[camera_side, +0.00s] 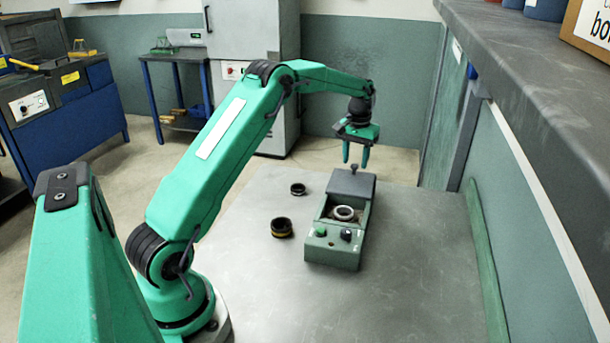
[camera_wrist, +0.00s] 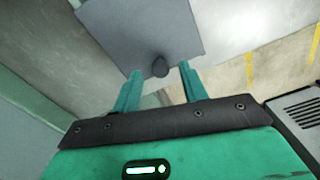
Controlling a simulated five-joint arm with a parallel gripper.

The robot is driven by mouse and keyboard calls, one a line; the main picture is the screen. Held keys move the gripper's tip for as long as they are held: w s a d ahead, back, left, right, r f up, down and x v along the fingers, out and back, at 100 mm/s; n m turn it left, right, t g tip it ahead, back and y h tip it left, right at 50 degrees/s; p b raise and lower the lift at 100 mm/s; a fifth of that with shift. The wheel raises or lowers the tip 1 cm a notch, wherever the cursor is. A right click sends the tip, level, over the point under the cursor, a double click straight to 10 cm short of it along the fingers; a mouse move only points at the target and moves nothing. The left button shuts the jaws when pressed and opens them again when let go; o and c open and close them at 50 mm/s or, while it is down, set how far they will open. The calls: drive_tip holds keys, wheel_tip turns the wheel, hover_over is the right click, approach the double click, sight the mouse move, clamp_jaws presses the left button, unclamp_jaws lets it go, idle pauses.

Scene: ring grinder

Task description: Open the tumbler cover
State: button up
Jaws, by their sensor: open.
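The tumbler is a green box (camera_side: 333,252) on the grey table, with a green knob and a black knob on its near panel. Its flat grey cover (camera_side: 350,185) lies over the far part of the box; the near part of the opening is uncovered and shows a light metal ring (camera_side: 344,213) inside. A small dark knob (camera_side: 354,168) stands on the cover. My gripper (camera_side: 355,162) is open, fingers pointing down at the cover's far end. In the wrist view the cover (camera_wrist: 135,25) fills the top and its knob (camera_wrist: 160,67) appears between the two fingertips (camera_wrist: 160,70); contact cannot be told.
Two dark rings lie on the table left of the box, a small one (camera_side: 298,189) and a larger one with a yellow band (camera_side: 281,228). A ledge and wall (camera_side: 530,200) run along the right. The table's front is clear.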

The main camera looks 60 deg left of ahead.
drive_tip(key=shift+r, duration=3.55)
drive_tip(key=shift+d, duration=0.1)
drive_tip(key=s+d+r+m+t, duration=0.3)
drive_tip(key=s+d+r, duration=1)
drive_tip(key=s+d, duration=0.1)
drive_tip(key=s+d+f+m+t, duration=0.1)
drive_tip(key=s+d, duration=0.3)
drive_tip(key=s, duration=0.5)
drive_tip(key=s+d+f+m+t, duration=0.1)
drive_tip(key=s+d+f, duration=0.3)
drive_tip(key=s, duration=0.6)
drive_tip(key=shift+f+m+t, duration=0.3)
drive_tip(key=shift+m, duration=0.2)
